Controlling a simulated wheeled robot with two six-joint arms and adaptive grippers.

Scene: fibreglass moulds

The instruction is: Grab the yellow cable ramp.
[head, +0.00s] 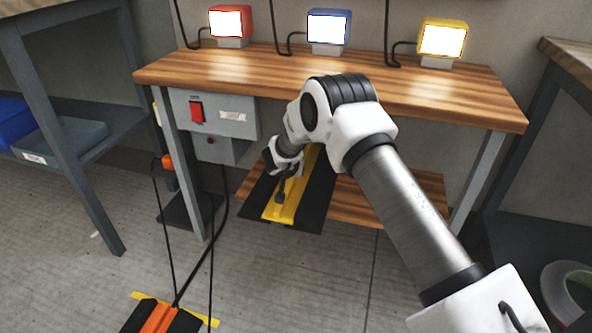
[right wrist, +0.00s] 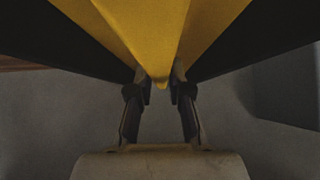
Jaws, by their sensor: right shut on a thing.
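The yellow cable ramp (head: 285,198) has a yellow middle and black sides. In the head view it is at the lower shelf under the wooden table, its near end reaching past the shelf's front edge. My right gripper (head: 281,192) is at the ramp's near end, and my right arm hides part of the ramp. In the right wrist view the ramp (right wrist: 165,35) fills the top, and the fingers of my right gripper (right wrist: 160,88) are shut on the yellow middle ridge at its edge. My left gripper is not in view.
A wooden table (head: 455,90) holds red (head: 230,22), blue (head: 328,28) and yellow (head: 442,40) framed screens. The lower shelf (head: 365,205) is below. An orange and black ramp (head: 160,318) with cables lies on the floor. Grey shelving (head: 55,130) stands left.

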